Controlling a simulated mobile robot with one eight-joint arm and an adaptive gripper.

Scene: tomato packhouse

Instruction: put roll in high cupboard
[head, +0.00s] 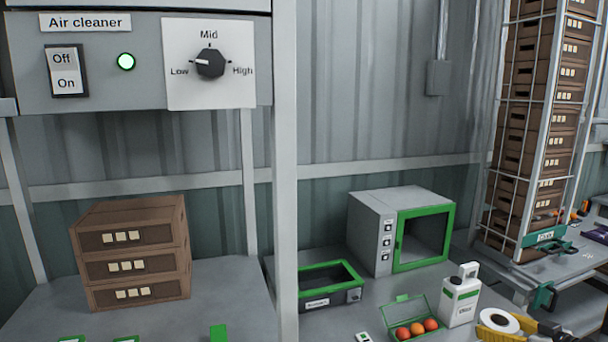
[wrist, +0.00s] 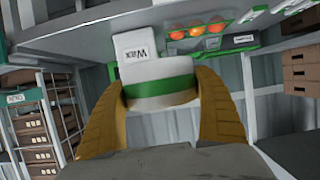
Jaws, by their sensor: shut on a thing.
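The roll (head: 498,321) is white and round-ended, low at the right in the head view. My gripper (head: 520,326) has yellow fingers and is shut on it, just right of the white jug. In the wrist view the roll (wrist: 160,98) shows as white with a green band between the two fingers of my gripper (wrist: 162,105), which hide its sides. I cannot make out a high cupboard in either view.
The white jug (head: 460,296) stands close by. A green-edged box of tomatoes (head: 414,312), an open green-rimmed bin (head: 318,300) and a green-doored cabinet (head: 373,232) share the bench. A caged stack of brown crates (head: 532,120) stands right; an air cleaner panel (head: 140,97) hangs upper left.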

